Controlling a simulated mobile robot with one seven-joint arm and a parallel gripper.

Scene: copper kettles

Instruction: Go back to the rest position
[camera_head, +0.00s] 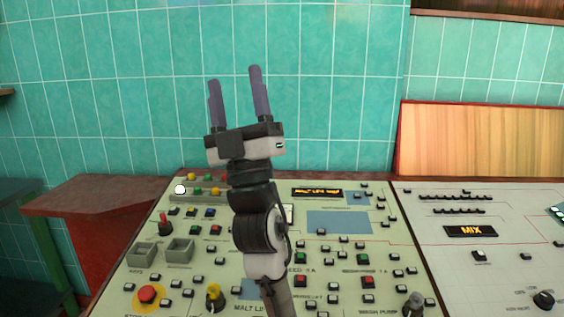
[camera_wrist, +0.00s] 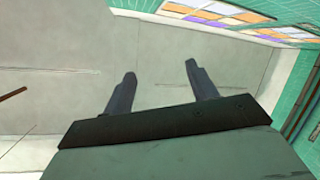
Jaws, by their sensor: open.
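My gripper (camera_head: 238,100) is raised in the middle of the head view, above the control panel, with its fingers pointing up. The two dark fingers stand apart with nothing between them. In the wrist view the open fingers (camera_wrist: 160,85) also show empty against a plain grey surface. My arm hides part of the control panel (camera_head: 335,260) behind it.
A second panel with a MIX display (camera_head: 471,231) stands at right. A wooden board (camera_head: 480,142) leans behind it. A red-brown table (camera_head: 90,195) is at left. Teal tiles back everything.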

